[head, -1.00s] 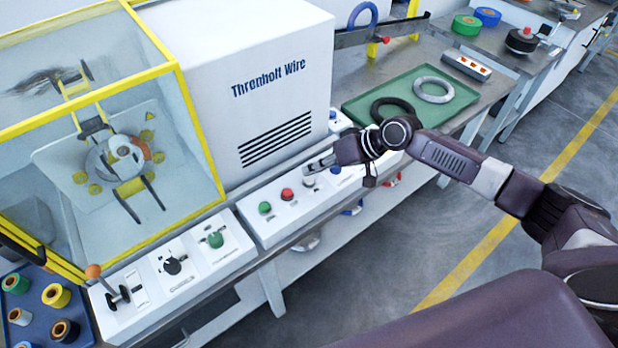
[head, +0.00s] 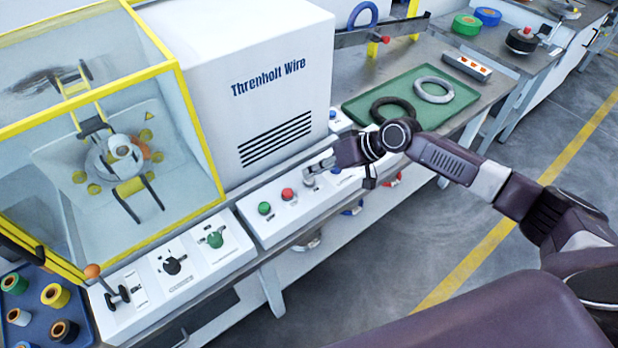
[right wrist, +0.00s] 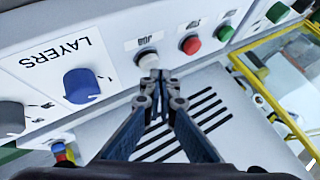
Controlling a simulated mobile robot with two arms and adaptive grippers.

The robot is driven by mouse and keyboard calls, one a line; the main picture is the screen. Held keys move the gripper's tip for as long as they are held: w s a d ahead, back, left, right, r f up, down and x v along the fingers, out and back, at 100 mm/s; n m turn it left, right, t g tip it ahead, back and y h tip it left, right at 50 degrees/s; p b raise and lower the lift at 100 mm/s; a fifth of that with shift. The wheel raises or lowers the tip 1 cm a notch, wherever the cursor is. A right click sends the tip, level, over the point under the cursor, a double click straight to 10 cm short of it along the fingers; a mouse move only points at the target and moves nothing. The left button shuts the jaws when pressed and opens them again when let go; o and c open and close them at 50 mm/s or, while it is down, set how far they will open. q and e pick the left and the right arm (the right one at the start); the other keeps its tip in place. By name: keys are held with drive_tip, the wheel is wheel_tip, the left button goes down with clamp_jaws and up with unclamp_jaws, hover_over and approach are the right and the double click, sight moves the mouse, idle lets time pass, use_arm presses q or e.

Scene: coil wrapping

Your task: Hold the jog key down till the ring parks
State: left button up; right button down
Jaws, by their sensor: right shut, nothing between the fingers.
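The white jog key (right wrist: 148,58), under a JOG label, sits on the white control panel beside a red button. My right gripper (right wrist: 157,78) is shut with nothing in it, its fingertips right at the key's lower edge and seeming to touch it. How far the key is pressed I cannot tell. In the head view the right gripper (head: 312,172) reaches the panel from the right. The ring (head: 121,152), grey with orange and yellow pieces around it, is inside the yellow-framed clear guard.
Near the key are a red button (right wrist: 190,44), a green button (right wrist: 224,33) and a blue LAYERS knob (right wrist: 81,86). A green tray (head: 460,100) with coils lies behind my right arm. A blue tray (head: 85,322) with spools is at lower left.

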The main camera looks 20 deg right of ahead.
sight(312, 179)
drive_tip(key=shift+f+b, duration=0.35)
drive_tip(key=shift+f, duration=0.2)
idle(0.5)
idle(0.6)
drive_tip(key=shift+r+p, duration=0.9)
drive_tip(key=shift+r, duration=0.1)
wheel_tip(312, 179, up, 5)
drive_tip(key=p, duration=0.4)
drive_tip(key=shift+p, duration=0.35)
